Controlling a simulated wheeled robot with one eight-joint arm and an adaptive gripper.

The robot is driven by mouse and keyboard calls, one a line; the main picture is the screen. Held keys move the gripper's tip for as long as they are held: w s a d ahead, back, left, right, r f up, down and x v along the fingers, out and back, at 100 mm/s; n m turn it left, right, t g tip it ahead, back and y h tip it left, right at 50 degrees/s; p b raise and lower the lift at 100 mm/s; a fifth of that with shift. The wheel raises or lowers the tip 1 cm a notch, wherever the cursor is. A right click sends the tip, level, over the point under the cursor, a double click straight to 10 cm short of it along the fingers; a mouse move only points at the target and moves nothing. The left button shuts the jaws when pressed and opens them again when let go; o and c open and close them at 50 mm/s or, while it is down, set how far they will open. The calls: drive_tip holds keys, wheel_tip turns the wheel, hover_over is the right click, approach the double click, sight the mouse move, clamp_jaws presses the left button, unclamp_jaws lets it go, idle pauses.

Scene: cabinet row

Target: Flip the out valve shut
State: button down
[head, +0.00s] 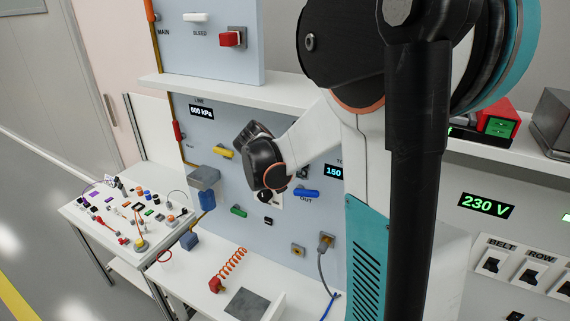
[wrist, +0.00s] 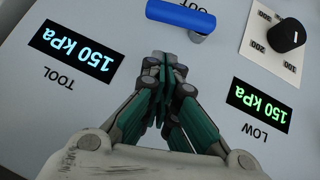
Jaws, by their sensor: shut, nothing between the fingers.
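The out valve is a blue bar handle (wrist: 181,14) on the pale panel, at the top of the wrist view beside an upside-down OUT label. It lies about level, and it also shows in the head view (head: 307,193) above its OUT label. My gripper (wrist: 163,58) is shut and empty. Its fingertips are just below the blue handle in the wrist view, with a gap between. In the head view my wrist hangs in front of the panel, left of the handle, and my fingers cannot be made out.
The TOOL display (wrist: 75,52) and the LOW display (wrist: 258,104) both read 150 kPa. A black knob (wrist: 285,36) sits on a white dial plate. Yellow (head: 223,152) and green (head: 238,211) handles are on the same panel. A cluttered side table (head: 80,214) stands at left.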

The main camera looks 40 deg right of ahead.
sight(309, 185)
drive_tip(key=shift+s+d+f, duration=0.15)
drive_tip(key=shift+s+f, duration=0.1)
drive_tip(key=shift+f, duration=0.75)
drive_tip(key=shift+s+d+f, duration=0.1)
drive_tip(key=shift+s+f, duration=0.1)
drive_tip(key=shift+f, duration=0.75)
drive_tip(key=shift+s, duration=0.1)
drive_tip(key=shift+s+f+b, duration=0.1)
drive_tip(key=shift+f+b, duration=0.1)
drive_tip(key=shift+b, duration=0.3)
drive_tip(key=shift+s+d+f+m+t+b, duration=0.3)
drive_tip(key=shift+s+f+b, duration=0.1)
drive_tip(key=shift+s+b, duration=0.35)
drive_tip(key=shift+w, duration=0.2)
drive_tip(key=shift+r, duration=0.15)
